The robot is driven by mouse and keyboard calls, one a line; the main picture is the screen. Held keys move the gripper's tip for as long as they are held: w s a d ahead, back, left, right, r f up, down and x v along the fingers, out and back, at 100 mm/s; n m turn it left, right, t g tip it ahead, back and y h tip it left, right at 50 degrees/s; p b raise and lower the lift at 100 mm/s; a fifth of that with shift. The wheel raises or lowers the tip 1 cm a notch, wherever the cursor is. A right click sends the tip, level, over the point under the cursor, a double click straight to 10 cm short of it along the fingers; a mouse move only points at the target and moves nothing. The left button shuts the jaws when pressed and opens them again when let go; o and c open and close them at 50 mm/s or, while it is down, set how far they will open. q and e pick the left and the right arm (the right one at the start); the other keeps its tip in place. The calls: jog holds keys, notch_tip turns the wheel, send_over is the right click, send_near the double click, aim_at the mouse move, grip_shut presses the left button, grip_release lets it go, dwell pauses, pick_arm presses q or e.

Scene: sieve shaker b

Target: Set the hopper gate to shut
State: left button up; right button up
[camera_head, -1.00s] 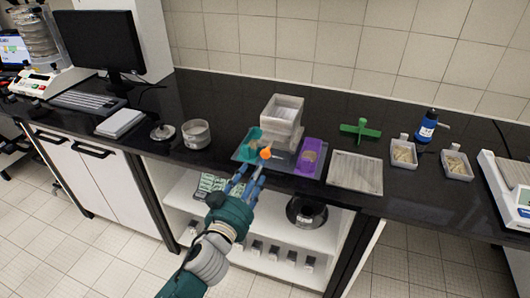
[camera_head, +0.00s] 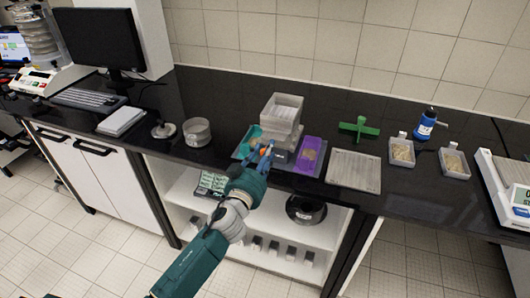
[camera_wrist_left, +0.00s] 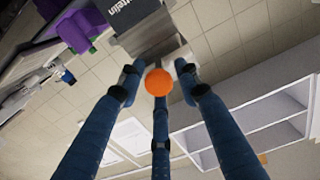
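The gate's orange ball knob (camera_wrist_left: 158,82) shows in full in the left wrist view, in front of the hopper's dark grey lettered body (camera_wrist_left: 140,22). My left gripper (camera_head: 262,154) is at the hopper's front in the head view and mostly covers the knob there. In the left wrist view its three fingers (camera_wrist_left: 158,88) are spread around the knob, and I see no clear contact. I cannot tell the gate's position. My right gripper is not in view.
A purple container (camera_head: 309,154) stands right of the hopper, and a teal one (camera_head: 251,137) left of it. A flat grey plate (camera_head: 354,171), a green cross-shaped piece (camera_head: 359,128) and a round metal pan (camera_head: 197,131) are nearby. Open shelves lie below the counter.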

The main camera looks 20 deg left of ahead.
pick_arm(q)
grip_shut()
jog(key=shift+w+d+b, duration=0.1)
jog(key=shift+w+b, duration=0.7)
jog(key=shift+w, duration=1.65)
jog(key=shift+r, duration=0.25)
jog(key=shift+o, duration=2)
grip_release()
jog(key=shift+f, duration=0.1)
jog(key=shift+s+f, duration=0.15)
jog(key=shift+s, duration=0.3)
jog(key=s, duration=1.1)
jog(key=shift+a, duration=0.2)
